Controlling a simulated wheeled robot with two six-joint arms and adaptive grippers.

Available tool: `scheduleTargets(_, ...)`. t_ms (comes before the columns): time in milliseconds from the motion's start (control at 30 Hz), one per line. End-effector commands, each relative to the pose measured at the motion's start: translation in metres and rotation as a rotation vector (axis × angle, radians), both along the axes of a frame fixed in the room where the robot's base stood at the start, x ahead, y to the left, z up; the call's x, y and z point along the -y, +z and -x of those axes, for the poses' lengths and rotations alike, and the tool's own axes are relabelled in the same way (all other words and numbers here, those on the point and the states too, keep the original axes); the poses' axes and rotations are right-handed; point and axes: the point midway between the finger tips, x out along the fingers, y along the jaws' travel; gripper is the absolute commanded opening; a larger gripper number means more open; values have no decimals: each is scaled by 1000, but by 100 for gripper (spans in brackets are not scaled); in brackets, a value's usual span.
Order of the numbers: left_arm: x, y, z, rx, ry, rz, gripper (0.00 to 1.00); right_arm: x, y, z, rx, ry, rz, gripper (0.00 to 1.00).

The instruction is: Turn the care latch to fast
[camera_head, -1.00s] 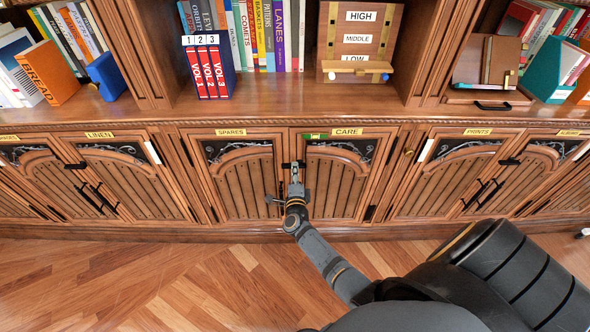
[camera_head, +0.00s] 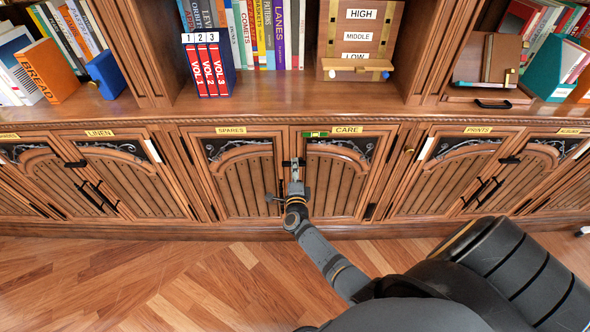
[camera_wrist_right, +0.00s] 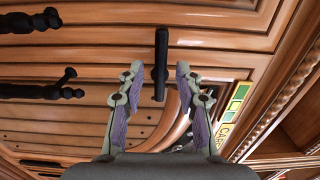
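The care latch (camera_head: 293,163) is a black bar across the seam between the SPARES door and the CARE door (camera_head: 340,185), lying about level in the head view. In the right wrist view the latch (camera_wrist_right: 161,65) stands upright in the picture, between and beyond my right fingertips. My right gripper (camera_head: 296,168) is in front of the latch. Its fingers (camera_wrist_right: 158,75) are spread on either side of the bar, with gaps showing on both sides. A small green indicator (camera_head: 316,134) sits left of the CARE label (camera_head: 348,130). My left gripper is not in view.
Black door handles (camera_wrist_right: 40,90) show at the left of the right wrist view. A ledge with books (camera_head: 210,65) and a HIGH, MIDDLE, LOW box (camera_head: 358,40) is above the doors. Open wooden floor (camera_head: 150,280) lies below.

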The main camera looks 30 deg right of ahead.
Motion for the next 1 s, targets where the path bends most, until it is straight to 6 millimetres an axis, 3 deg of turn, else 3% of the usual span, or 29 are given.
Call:
scheduleTargets(133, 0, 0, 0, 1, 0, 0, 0, -10, -2, 17, -2, 0, -2, 35)
scheduleTargets(500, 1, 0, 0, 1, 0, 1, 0, -53, -2, 89, -3, -1, -3, 35)
scheduleTargets(700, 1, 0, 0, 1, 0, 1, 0, -61, -1, 102, -1, 0, 0, 35)
scheduleTargets(1000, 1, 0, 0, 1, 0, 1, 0, -61, 0, 103, -1, 0, 0, 35)
